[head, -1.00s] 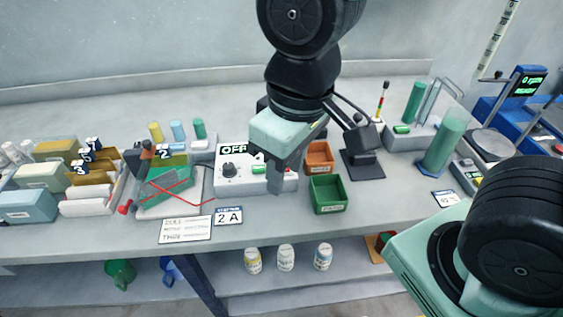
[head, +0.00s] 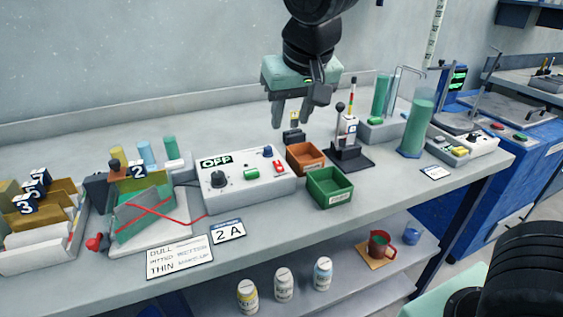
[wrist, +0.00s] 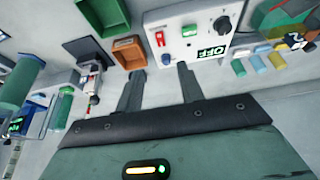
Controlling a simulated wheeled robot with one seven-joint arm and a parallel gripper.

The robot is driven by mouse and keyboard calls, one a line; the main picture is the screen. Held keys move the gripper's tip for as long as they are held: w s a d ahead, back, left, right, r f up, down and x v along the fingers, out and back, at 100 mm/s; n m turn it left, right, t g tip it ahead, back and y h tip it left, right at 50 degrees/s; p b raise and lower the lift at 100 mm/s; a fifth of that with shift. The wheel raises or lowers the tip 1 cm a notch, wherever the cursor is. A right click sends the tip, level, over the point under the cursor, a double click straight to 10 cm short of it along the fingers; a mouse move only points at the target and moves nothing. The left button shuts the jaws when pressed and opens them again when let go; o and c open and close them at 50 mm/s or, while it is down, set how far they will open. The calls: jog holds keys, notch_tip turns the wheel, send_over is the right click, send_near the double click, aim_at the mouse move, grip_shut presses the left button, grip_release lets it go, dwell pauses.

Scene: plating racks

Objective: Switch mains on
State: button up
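A light grey power box (head: 232,196) stands mid-bench with a sign reading "OFF" (head: 216,161), a black knob (head: 218,179), a green button (head: 251,174), a blue knob (head: 267,152) and a red switch (head: 279,166). In the wrist view the box (wrist: 200,20) is at the top, with its red switch (wrist: 160,39) and "OFF" sign (wrist: 211,53). My gripper (head: 292,118) is open and empty, raised above and behind the right end of the box, apart from it. Its two spread fingers (wrist: 160,72) point toward the box in the wrist view.
Orange (head: 305,158) and green (head: 330,188) bins stand right of the box, beside a black-based stand with a lever (head: 348,155). A rack with red wire (head: 150,215) is on the left. A "2 A" card (head: 228,231) lies in front.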

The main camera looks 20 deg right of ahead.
aim_at(279, 165)
jog(key=x, duration=1.4)
jog(key=shift+b, duration=0.4)
grip_shut()
